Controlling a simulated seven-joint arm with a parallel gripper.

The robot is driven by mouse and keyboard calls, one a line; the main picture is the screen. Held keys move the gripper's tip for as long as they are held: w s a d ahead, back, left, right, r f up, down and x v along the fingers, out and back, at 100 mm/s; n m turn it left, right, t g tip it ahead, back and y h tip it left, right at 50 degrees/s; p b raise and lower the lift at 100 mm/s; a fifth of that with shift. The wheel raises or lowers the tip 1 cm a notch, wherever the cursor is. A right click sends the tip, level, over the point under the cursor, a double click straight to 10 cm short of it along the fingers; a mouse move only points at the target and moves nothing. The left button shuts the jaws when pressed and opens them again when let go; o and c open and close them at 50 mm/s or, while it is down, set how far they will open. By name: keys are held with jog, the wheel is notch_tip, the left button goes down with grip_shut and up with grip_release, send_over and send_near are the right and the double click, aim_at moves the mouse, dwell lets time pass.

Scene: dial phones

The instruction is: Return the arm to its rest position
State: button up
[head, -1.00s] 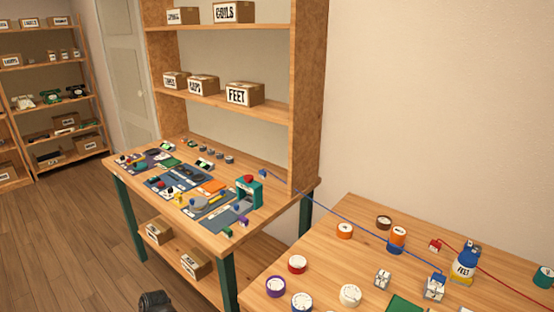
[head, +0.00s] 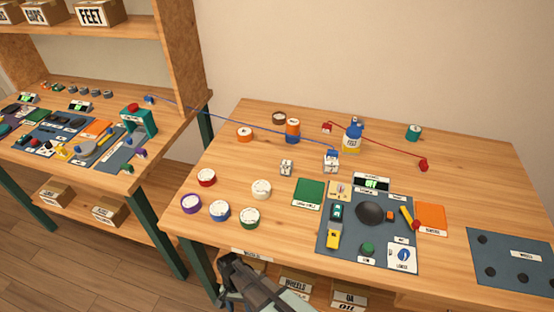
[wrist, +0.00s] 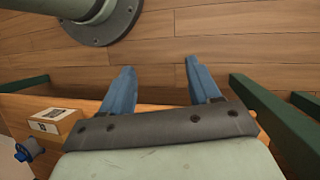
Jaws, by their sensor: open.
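My gripper shows in the wrist view (wrist: 160,88) with its two blue fingers spread apart and nothing between them. It points toward the wooden floor (wrist: 225,50). In the head view, part of my dark arm (head: 250,285) is at the bottom, in front of the near table's front edge. The fingertips cannot be made out there.
The near table (head: 480,190) holds a dark blue mat (head: 345,255), several round tins, a blue-and-yellow bottle (head: 352,140) and cables. Labelled boxes (head: 297,280) sit on its lower shelf. A second workbench (head: 90,170) stands at left. Open floor (head: 50,270) lies at lower left.

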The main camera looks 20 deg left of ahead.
jog(key=s+d+g+y, duration=0.1)
jog(key=s+d, duration=0.1)
jog(key=d, duration=1.8)
jog(key=s+d+f+m+g+y, duration=0.1)
jog(key=s+d, duration=0.1)
jog(key=d, duration=1.8)
jog(key=shift+f+g, duration=0.3)
